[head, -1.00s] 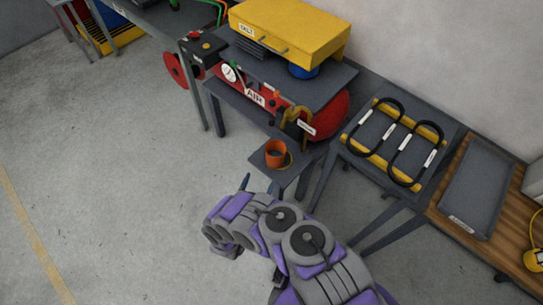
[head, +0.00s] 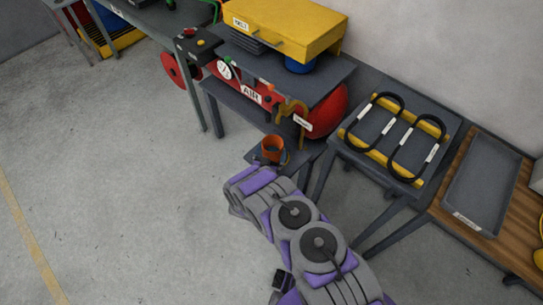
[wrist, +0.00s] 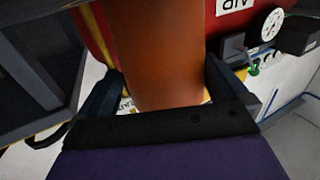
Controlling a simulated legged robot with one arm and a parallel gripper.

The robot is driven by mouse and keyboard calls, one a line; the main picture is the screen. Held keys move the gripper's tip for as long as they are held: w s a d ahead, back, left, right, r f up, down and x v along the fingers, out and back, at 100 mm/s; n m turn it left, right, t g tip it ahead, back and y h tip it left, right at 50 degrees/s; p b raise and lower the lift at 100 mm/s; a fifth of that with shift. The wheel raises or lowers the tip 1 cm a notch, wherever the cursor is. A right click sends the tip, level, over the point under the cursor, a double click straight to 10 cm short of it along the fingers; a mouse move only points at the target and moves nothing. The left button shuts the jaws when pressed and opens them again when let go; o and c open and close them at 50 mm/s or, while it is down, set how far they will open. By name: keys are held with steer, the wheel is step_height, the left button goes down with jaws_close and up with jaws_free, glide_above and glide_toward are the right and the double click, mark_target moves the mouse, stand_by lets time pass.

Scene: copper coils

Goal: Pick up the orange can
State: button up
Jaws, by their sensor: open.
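The orange can (head: 272,150) stands upright on a small dark stand (head: 257,157) below the red air tank. In the wrist view the can (wrist: 157,55) fills the middle, very close, and its top and bottom ends are not both visible. My gripper (wrist: 160,88) is open, with one finger on each side of the can. I cannot tell whether either finger touches it. In the head view my purple and grey arm reaches up to the stand and hides the gripper.
The red air tank (head: 325,112) with its gauge sits just behind the can, under a dark shelf. A yellow box (head: 285,25) is above it. A table with black coils (head: 410,140) is to the right, and a grey tray (head: 478,190) beyond. The floor at left is clear.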

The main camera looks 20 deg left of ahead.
steer(key=shift+w+d, duration=0.15)
steer(key=shift+w, duration=0.5)
steer(key=shift+a+f, duration=0.15)
steer(key=shift+a, duration=0.65)
steer(key=shift+c, duration=1.1)
steer(key=shift+d+r, duration=0.2)
steer(key=shift+d, duration=0.35)
steer(key=c, duration=0.6)
steer(key=shift+c, duration=0.8)
steer(key=shift+a+f, duration=0.1)
steer(key=shift+a, duration=0.3)
steer(key=shift+c, duration=0.3)
steer(key=shift+r, duration=0.6)
steer(key=s+a+r+p, duration=0.4)
steer(key=s+a, duration=0.6)
steer(key=s, duration=0.1)
steer(key=shift+s+a+p, duration=0.25)
steer(key=shift+a+p, duration=0.1)
